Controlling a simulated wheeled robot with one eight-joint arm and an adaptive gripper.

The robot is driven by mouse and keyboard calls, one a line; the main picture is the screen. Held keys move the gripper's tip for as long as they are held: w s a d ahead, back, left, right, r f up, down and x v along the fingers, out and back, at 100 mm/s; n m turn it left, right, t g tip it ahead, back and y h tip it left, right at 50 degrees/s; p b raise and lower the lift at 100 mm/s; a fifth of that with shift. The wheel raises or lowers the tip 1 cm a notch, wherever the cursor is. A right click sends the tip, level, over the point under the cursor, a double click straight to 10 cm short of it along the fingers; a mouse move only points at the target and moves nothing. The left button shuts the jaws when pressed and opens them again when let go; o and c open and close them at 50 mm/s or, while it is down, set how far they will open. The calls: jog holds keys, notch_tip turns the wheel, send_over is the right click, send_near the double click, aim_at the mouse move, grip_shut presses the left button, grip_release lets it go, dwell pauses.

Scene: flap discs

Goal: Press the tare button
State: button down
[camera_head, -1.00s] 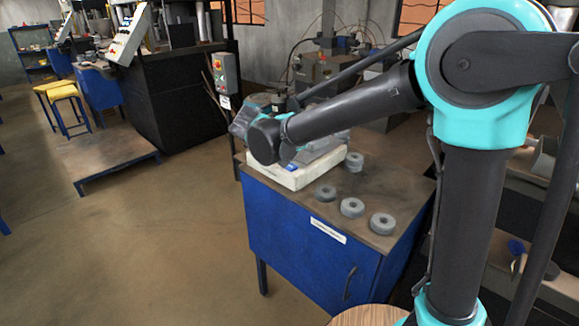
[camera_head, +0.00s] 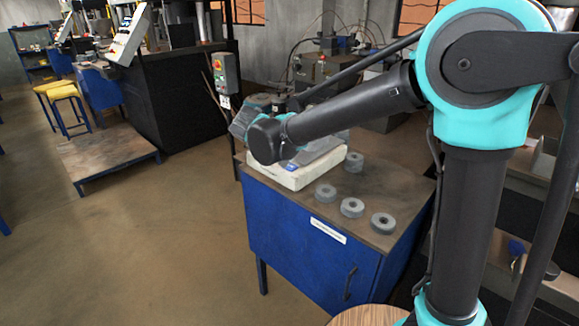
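A pale, box-like scale (camera_head: 296,178) sits on top of the blue cabinet (camera_head: 300,240), near its back left. A small blue patch shows on the scale's front part; I cannot make out the tare button. My arm reaches across from the right, and its wrist joint hangs over the scale's left side. My gripper is hidden behind my wrist and arm links, so its fingers do not show. Several grey flap discs lie on the cabinet top; the nearest ones are a left disc (camera_head: 325,192), a middle disc (camera_head: 352,207) and a right disc (camera_head: 383,222). Another disc (camera_head: 354,162) lies beside the scale.
A control box with a red button (camera_head: 222,72) stands on a post behind the cabinet. Dark machines fill the back. The floor in front of the cabinet's left is clear.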

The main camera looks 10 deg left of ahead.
jog(key=shift+f, duration=0.2)
jog(key=shift+f, duration=0.2)
jog(key=shift+f, duration=0.4)
dwell(0.9)
jog(key=shift+r, duration=0.8)
jog(key=shift+r, duration=2.55)
